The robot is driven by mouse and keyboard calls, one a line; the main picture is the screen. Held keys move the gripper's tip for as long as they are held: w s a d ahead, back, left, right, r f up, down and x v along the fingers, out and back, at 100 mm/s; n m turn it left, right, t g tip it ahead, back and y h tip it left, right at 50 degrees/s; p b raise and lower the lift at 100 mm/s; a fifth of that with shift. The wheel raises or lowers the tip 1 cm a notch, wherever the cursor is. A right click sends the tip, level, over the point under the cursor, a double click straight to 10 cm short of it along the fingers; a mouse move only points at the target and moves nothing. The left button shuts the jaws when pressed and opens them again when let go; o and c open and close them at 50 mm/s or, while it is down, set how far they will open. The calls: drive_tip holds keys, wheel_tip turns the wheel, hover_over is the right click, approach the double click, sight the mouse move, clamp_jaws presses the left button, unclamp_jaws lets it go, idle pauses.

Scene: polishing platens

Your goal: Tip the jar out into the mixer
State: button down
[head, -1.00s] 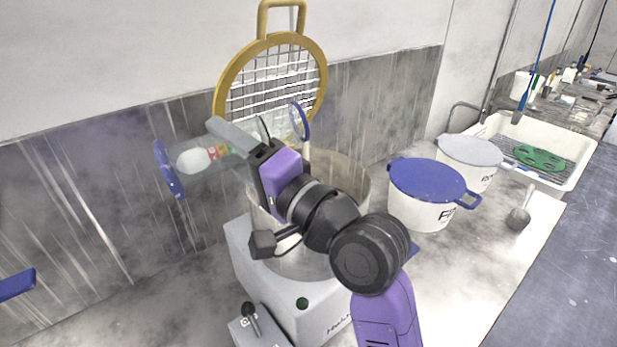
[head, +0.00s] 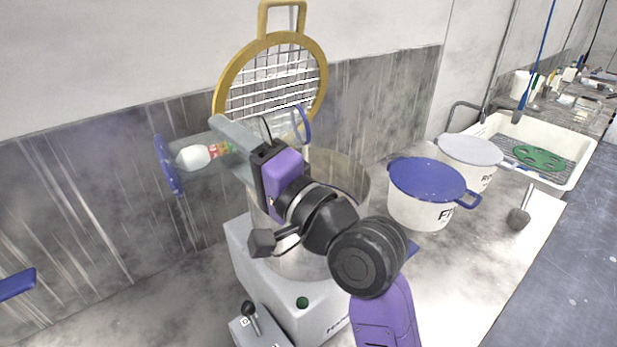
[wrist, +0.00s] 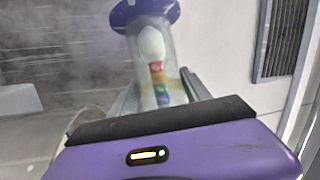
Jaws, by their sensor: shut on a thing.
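My gripper (head: 226,145) is shut on a clear jar (head: 222,160), with a finger on either side of it in the wrist view (wrist: 158,95). The jar lies on its side, with a blue disc (head: 168,165) at its left end and a blue ring (head: 302,124) at its right end. A white rounded thing (head: 193,157) and small coloured pieces (head: 218,150) are inside it; they also show in the wrist view (wrist: 151,45). The mixer (head: 265,270) stands below, with its metal bowl (head: 350,185) partly hidden by my arm. The ring end is above the bowl in the picture.
A round yellow-framed grid guard (head: 222,88) stands up behind the bowl. A blue-lidded white tub (head: 425,205) and a grey-lidded tub (head: 470,165) stand to the right. A lever (head: 251,312) is at the mixer's front. A sink (head: 560,160) is at the far right.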

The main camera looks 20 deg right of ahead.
drive_tip(key=shift+d+r+m+t, duration=0.1)
drive_tip(key=shift+m+t, duration=0.3)
drive_tip(key=shift+m, duration=0.1)
idle(0.6)
drive_tip(key=shift+d+r+m+p, duration=0.15)
drive_tip(key=shift+r+m+p, duration=0.35)
drive_tip(key=shift+p, duration=0.05)
